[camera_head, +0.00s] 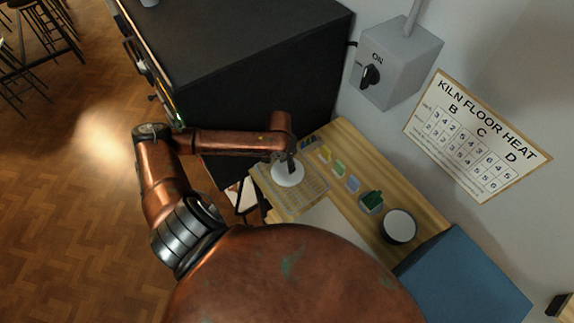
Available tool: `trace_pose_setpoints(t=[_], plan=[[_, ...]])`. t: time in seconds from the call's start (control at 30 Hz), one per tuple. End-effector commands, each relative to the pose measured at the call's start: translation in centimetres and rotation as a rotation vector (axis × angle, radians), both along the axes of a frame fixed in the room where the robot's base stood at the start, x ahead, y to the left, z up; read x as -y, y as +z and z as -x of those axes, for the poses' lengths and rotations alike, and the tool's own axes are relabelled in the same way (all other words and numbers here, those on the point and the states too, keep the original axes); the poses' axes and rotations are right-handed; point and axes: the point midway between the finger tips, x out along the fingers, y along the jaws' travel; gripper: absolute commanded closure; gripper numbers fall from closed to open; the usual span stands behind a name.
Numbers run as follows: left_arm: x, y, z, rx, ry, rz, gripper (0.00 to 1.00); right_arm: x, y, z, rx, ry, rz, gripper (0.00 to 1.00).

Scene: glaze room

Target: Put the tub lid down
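The tub lid (288,176) is a white round disc over the slatted wooden rack (318,188) at the left end of the wooden bench. My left gripper (290,166) is right above it, its dark fingers close together at the middle of the lid. It looks shut on the lid there; the finger tips are small and partly hidden. I cannot tell whether the lid touches the rack or hangs just above it. A dark-rimmed round tub (384,232) with a white top face stands farther right on the bench. My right gripper is not in view.
Several small coloured blocks or tiles line the bench (345,146), with a green item (371,199) beside the tub. A blue box (464,282) stands at the right. A large black cabinet (235,45) stands behind my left arm. A switch box (398,62) and a chart (477,135) hang on the wall.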

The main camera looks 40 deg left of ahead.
Motion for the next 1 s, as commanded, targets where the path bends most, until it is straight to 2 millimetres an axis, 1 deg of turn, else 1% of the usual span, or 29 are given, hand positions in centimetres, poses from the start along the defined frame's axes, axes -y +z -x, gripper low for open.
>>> trace_pose_setpoints(t=[0.03,0.2,0.3,0.43,0.5,0.63,1.0], plan=[[-0.1,1.2,0.0,0.004,-0.001,-0.002,0.64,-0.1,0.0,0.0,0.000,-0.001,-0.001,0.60],[-0.2,4.9,0.4,0.005,-0.002,-0.002,0.64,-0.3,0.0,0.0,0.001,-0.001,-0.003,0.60],[-0.3,6.8,0.6,0.005,-0.001,-0.002,0.64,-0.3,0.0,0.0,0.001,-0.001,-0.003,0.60],[-0.3,8.7,0.9,0.004,0.000,-0.002,0.64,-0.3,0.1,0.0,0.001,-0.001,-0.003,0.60],[-0.3,9.4,1.0,0.001,0.000,-0.001,0.64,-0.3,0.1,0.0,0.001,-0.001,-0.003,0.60],[-0.3,10.0,1.1,0.001,0.000,0.000,0.64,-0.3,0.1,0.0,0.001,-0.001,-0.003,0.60],[-0.3,10.1,1.1,0.001,0.000,0.000,0.64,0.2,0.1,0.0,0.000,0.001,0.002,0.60]])
